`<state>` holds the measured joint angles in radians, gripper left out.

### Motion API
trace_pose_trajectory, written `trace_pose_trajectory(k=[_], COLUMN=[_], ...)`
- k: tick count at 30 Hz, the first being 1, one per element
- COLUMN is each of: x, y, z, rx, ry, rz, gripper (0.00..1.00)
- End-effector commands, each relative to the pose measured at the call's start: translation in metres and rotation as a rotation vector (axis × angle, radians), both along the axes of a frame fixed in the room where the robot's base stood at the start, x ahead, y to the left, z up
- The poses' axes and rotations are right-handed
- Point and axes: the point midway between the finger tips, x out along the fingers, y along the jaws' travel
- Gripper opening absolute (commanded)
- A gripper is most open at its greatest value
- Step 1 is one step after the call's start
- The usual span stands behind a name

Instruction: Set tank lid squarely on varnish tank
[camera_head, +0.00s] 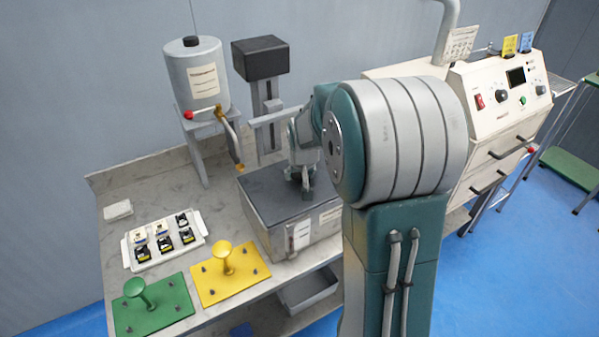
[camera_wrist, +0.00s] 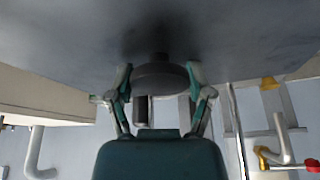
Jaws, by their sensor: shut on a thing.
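The tank lid (camera_head: 270,190) is a flat dark grey slab with a knob. It lies over the top of the varnish tank (camera_head: 320,225), a grey metal box with pale labels on the bench. From this angle its edges look roughly in line with the box, but I cannot tell whether it rests fully on the rim. My gripper (camera_head: 306,178) is above the lid, partly hidden by my arm. In the wrist view, my gripper (camera_wrist: 160,82) has its fingers on both sides of the dark round knob (camera_wrist: 160,75), and the lid's dark surface (camera_wrist: 75,45) fills the top.
A silver drum (camera_head: 205,85) with a red-handled tap stands behind left. A black-topped column (camera_head: 262,62) rises behind the tank. A tray of small parts (camera_head: 140,262), a green plate (camera_head: 155,308) and a yellow plate (camera_head: 232,278) lie left. A cream control cabinet (camera_head: 480,125) stands right.

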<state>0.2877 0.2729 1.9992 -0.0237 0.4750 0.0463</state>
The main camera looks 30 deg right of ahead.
Motion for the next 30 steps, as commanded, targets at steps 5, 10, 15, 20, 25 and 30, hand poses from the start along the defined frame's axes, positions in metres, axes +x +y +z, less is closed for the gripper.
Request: trace_pose_trajectory(k=[5,10,15,20,25,30], x=[0.000,0.000,0.000,-0.004,-0.016,-0.029], y=[0.000,0.000,0.000,0.001,0.006,0.010], z=[0.000,0.000,-0.001,0.012,0.044,0.077], rx=[0.000,0.000,0.001,-0.001,-0.002,-0.001], ry=[-0.001,0.000,0.003,-0.002,-0.005,-0.004], rz=[0.000,0.000,0.000,0.000,0.000,0.000], gripper=[1.00,1.00,1.00,1.00,1.00,1.00])
